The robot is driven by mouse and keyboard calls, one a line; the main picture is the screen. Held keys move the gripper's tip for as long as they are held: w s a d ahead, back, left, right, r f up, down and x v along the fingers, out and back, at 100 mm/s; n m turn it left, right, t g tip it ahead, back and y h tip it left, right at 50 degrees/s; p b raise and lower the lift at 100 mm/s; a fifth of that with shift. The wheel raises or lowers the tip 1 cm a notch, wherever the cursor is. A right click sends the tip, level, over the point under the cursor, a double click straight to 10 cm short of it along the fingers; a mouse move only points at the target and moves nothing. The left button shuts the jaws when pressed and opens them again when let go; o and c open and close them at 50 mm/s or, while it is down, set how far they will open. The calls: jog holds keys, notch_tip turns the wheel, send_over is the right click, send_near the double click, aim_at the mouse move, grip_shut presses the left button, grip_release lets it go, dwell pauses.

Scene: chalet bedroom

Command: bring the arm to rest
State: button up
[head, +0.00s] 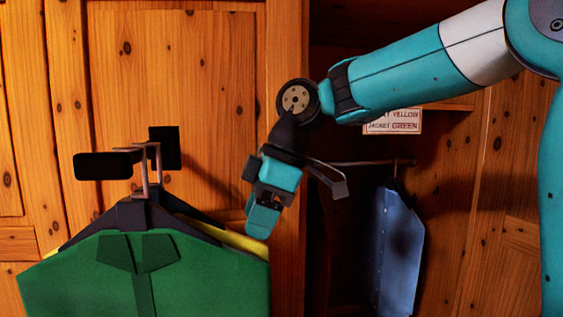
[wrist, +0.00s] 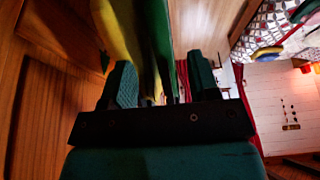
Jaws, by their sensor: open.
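My gripper (head: 264,218) hangs from my bent arm in the head view, pointing down, beside the right shoulder of the hung jackets. In the wrist view my gripper (wrist: 162,86) shows its two fingers apart. A green jacket (head: 75,275) hangs in front on a dark hanger (head: 132,214), with a yellow garment (head: 245,243) behind it. In the wrist view the yellow garment (wrist: 118,28) and the green jacket (wrist: 155,35) show edge-on beyond and between the fingers. I cannot tell whether a finger touches them.
A metal hook with dark pads (head: 103,165) carries the hanger on the wooden front. To the right, an open wardrobe holds a blue garment (head: 395,250) on a rail (head: 365,163). A label (head: 392,121) reading partly "YELLOW" and "JACKET GREEN" sits behind my forearm.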

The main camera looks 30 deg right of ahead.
jog(key=p+v, duration=0.3)
jog(key=v, duration=0.7)
jog(key=s+a+f+m+b, duration=0.2)
jog(key=s+f, duration=0.3)
jog(key=f, duration=0.4)
jog(key=s+a+f+m+g+b, duration=0.1)
jog(key=s+a+f+m+b, duration=0.1)
jog(key=s+f, duration=0.4)
jog(key=s+a+f+m+b, duration=0.3)
jog(key=s+f+b, duration=0.2)
jog(key=f, duration=0.7)
jog(key=shift+s+a+f+g+b, duration=0.2)
jog(key=shift+s+a+g+b, duration=0.15)
jog(key=shift+b, duration=0.25)
jog(key=shift+a, duration=0.1)
jog(key=shift+c, duration=0.5)
